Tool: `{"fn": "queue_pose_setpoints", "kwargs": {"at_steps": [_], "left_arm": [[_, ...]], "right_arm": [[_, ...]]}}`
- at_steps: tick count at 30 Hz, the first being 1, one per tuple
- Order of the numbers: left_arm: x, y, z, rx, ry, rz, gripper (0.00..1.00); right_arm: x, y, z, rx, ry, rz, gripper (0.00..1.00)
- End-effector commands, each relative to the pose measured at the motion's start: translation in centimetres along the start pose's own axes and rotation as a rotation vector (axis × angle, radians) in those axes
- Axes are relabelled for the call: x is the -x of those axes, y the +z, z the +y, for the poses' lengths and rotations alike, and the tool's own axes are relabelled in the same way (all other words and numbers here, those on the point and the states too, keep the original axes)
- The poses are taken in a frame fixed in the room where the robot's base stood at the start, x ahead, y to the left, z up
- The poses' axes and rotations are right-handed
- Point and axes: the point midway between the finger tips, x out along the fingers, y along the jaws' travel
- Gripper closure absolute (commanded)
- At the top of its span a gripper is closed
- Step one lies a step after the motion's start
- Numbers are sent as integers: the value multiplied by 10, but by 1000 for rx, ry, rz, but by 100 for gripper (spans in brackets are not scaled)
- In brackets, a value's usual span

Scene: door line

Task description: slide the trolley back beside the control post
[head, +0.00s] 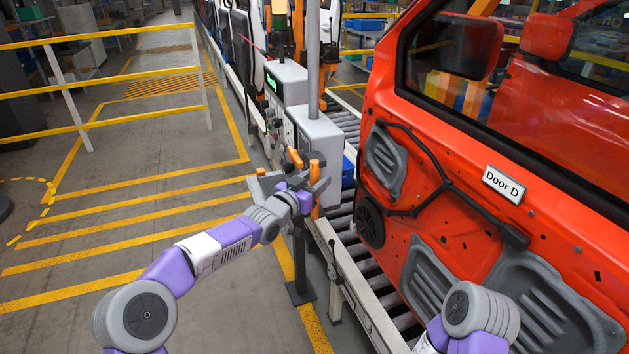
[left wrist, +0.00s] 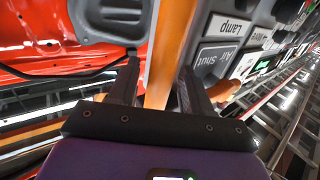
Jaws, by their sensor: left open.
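The control post (head: 319,132) is a grey box on a stand beside the conveyor, with a green display behind it. My left gripper (head: 313,186) is open in front of the post's lower part. An upright orange bar (left wrist: 168,50) shows between its fingers in the left wrist view; I cannot tell whether they touch it. Panel labels "Lamp" and "Air Shut" (left wrist: 218,55) show close to the right finger. I cannot make out for certain which thing is the trolley. My right gripper is out of view; only part of that arm shows at lower right.
A red door labelled "Door D" (head: 505,185) stands close on the right, over the roller conveyor (head: 345,262). Yellow railings (head: 100,85) stand at the left. The floor with yellow stripes (head: 90,235) is clear at left.

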Motion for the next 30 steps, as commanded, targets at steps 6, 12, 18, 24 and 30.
{"fn": "queue_pose_setpoints", "kwargs": {"at_steps": [6,12,18,24,30], "left_arm": [[10,0,-1,-2,-1,2,51],[39,1,-1,-2,-2,1,51],[65,0,-1,-1,-2,0,51],[76,0,0,0,0,0,51],[76,0,0,0,0,0,51]], "right_arm": [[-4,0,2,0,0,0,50],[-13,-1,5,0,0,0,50],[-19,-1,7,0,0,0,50],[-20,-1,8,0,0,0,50],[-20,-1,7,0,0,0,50]]}}
